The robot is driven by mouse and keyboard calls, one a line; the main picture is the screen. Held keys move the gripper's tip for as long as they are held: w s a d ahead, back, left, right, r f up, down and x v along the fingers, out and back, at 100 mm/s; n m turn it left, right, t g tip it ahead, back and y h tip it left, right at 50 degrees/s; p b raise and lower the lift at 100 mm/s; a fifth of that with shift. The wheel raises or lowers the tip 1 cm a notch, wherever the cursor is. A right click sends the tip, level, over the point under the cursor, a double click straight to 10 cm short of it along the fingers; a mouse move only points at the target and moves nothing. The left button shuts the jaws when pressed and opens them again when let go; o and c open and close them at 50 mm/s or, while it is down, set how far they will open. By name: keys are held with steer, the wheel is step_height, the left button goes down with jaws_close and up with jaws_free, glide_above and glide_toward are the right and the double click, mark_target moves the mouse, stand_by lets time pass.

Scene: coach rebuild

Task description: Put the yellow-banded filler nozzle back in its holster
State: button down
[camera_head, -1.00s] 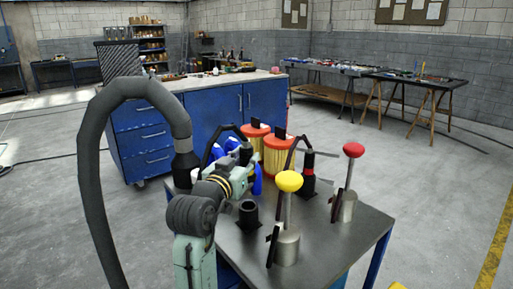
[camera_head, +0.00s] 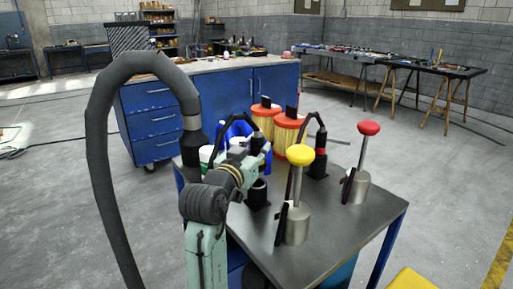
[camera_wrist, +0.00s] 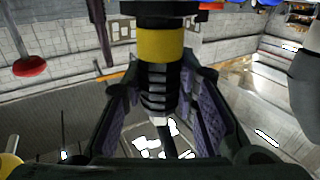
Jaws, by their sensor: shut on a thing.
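My gripper (camera_wrist: 161,92) is shut on the black filler nozzle (camera_wrist: 160,45), which shows its yellow band and ribbed grip between the two pads in the wrist view. In the head view my gripper (camera_head: 254,151) is above the table, above and close to an open black cup-like holster (camera_head: 258,193). The holster looks empty. The nozzle appears above the holster and apart from it; its tip and exact alignment are hard to see behind my arm. A second nozzle with a red band (camera_head: 319,152) stands upright in its own holster farther back.
A yellow-knobbed lever (camera_head: 299,156) stands just right of the empty holster, with a red-knobbed lever (camera_head: 369,128) farther right. Red-topped filter canisters (camera_head: 288,132) and blue containers crowd the back. The metal table's front (camera_head: 332,238) is clear.

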steer(key=shift+s+f, duration=0.1)
steer(key=shift+s, duration=0.1)
stand_by(0.6)
steer(key=shift+f, duration=0.15)
steer(key=shift+f+b, duration=0.3)
steer(key=shift+b, duration=0.1)
steer(key=shift+f, duration=0.15)
steer(key=shift+f+b, duration=0.45)
steer(key=shift+f, duration=0.1)
stand_by(0.5)
steer(key=shift+f+b, duration=0.5)
steer(key=shift+f, duration=0.15)
steer(key=shift+f+b, duration=0.45)
steer(key=shift+f, duration=0.3)
stand_by(0.3)
steer(key=c, duration=1.2)
jaws_free()
